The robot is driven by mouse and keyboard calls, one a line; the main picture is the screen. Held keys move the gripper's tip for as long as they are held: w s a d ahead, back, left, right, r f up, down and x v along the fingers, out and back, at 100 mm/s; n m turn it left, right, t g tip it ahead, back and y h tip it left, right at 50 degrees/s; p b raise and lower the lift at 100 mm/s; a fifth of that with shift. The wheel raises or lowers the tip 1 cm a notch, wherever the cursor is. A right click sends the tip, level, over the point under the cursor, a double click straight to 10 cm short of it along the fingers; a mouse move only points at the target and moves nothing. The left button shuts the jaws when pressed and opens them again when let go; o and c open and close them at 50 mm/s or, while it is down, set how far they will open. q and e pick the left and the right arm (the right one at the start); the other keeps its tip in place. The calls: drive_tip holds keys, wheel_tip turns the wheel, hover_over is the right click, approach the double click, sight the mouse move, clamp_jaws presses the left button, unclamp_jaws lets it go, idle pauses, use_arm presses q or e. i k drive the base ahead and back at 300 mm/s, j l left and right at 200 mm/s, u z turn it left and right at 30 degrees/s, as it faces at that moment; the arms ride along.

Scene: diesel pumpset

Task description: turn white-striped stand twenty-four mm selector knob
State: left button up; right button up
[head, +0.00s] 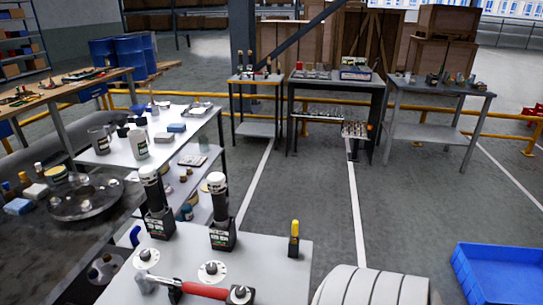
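Three round dials with dark centres lie along the front of the near grey-white table: a left dial (147,257), a middle dial (212,271) and a right knob (240,295) at the bottom edge. Behind them stand two upright black stands with white tops, the left stand (156,208) and the right stand (220,212). Their labels are too small to read, and I cannot tell which stand or knob is the white-striped, twenty-four mm one. Neither of my grippers is in view.
A red-handled tool (203,290) lies across the table front by the dials. A small black holder with a yellow top (294,238) stands at the right. A blue crate (500,275) is on the floor at right.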

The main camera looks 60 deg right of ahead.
sight(212, 268)
drive_tip(key=z, duration=1.55)
